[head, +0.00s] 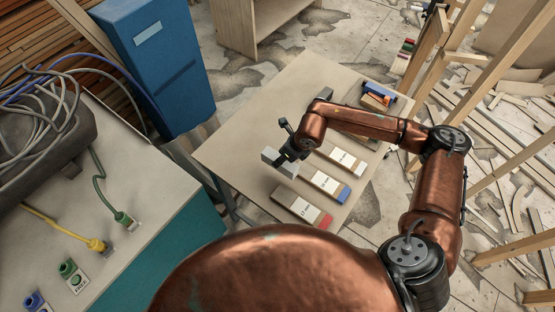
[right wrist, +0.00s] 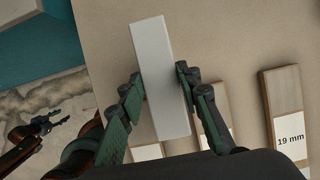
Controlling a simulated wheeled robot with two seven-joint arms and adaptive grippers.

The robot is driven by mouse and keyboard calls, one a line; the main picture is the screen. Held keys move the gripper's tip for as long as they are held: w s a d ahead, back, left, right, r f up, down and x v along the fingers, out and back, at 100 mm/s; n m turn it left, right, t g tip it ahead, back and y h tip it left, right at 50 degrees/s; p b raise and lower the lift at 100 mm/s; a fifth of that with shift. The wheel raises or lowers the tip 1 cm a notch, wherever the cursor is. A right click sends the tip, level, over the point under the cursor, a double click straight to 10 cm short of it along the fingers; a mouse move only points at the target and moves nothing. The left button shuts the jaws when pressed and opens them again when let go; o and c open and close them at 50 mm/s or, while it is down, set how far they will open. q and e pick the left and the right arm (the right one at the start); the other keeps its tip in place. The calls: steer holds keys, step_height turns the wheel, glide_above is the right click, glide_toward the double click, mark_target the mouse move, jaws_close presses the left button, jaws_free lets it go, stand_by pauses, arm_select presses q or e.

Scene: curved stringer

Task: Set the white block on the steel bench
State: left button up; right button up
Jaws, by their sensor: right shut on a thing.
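The white block (right wrist: 160,78) is a long pale bar between the two fingers of my right gripper (right wrist: 160,95) in the right wrist view. In the head view the block (head: 282,168) shows as a pale piece under my right gripper (head: 287,158), over the left part of the beige-topped table (head: 245,135). I cannot tell whether it touches the top. My left gripper (right wrist: 48,126) shows small at the lower left of the right wrist view, fingers apart and empty. It is not in the head view. No bench clearly of steel can be told.
Wooden pieces with white labels and coloured ends, one red-ended (head: 302,206), lie along the table's near right side. A blue-and-orange object (head: 378,95) is at its right corner. A teal-sided bench (head: 150,215) with cables stands left, a blue cabinet (head: 155,60) behind.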

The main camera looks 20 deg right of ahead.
mark_target(277, 157)
steer(key=w+f, duration=0.1)
steer(key=w+a+f, duration=0.1)
steer(key=shift+f, duration=0.3)
steer(key=shift+w+f+p, duration=0.15)
steer(key=shift+f+p, duration=0.25)
steer(key=shift+f, duration=1.25)
steer(key=shift+f, duration=0.1)
steer(key=o, duration=1.3)
